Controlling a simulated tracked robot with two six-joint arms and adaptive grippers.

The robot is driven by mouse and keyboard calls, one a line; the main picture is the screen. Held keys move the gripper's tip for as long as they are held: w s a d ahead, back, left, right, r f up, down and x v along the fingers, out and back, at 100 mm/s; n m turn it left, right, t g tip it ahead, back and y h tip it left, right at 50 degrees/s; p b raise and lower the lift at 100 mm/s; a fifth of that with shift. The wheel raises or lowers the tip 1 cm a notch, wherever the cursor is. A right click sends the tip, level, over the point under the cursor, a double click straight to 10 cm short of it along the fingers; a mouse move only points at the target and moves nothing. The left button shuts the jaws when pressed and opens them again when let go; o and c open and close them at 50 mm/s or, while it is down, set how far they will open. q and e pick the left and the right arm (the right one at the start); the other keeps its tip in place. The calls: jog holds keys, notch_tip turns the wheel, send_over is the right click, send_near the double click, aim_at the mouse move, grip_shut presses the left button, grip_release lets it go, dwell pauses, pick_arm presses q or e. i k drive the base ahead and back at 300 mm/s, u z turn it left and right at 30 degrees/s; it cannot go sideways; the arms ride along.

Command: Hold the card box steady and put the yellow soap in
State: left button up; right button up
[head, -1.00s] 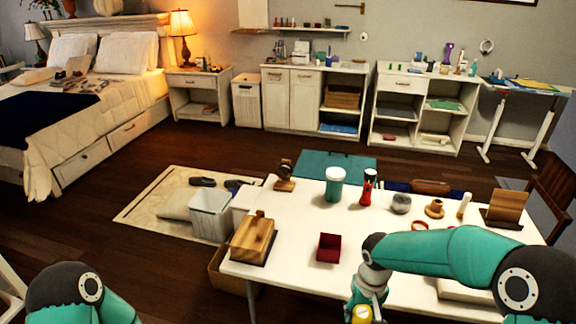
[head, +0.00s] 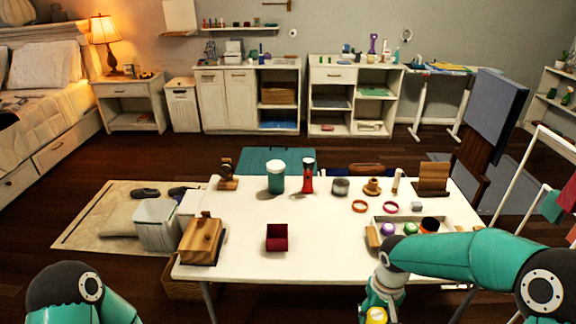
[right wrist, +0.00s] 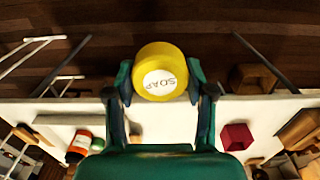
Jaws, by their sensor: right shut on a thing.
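The yellow soap (right wrist: 160,70) is a short round yellow piece with a white label reading SOAP. My right gripper (right wrist: 159,82) is shut on it, one finger at each side. In the head view the soap (head: 376,316) shows at the bottom edge under my right gripper (head: 378,303), in front of the table's near edge. A small dark red open-topped box (head: 277,238), seemingly the card box, stands upright near the table's front, left of my right gripper; it also shows in the right wrist view (right wrist: 236,137). It looks empty. My left gripper is out of view.
The white table (head: 335,250) has free room around the red box. A wooden block (head: 203,240) stands at its left end. A tray (head: 377,222) with several coloured items lies right, partly behind my right arm.

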aim_at(278, 244)
jog(key=z, duration=0.1)
jog(key=i, duration=1)
jog(key=u, duration=0.05)
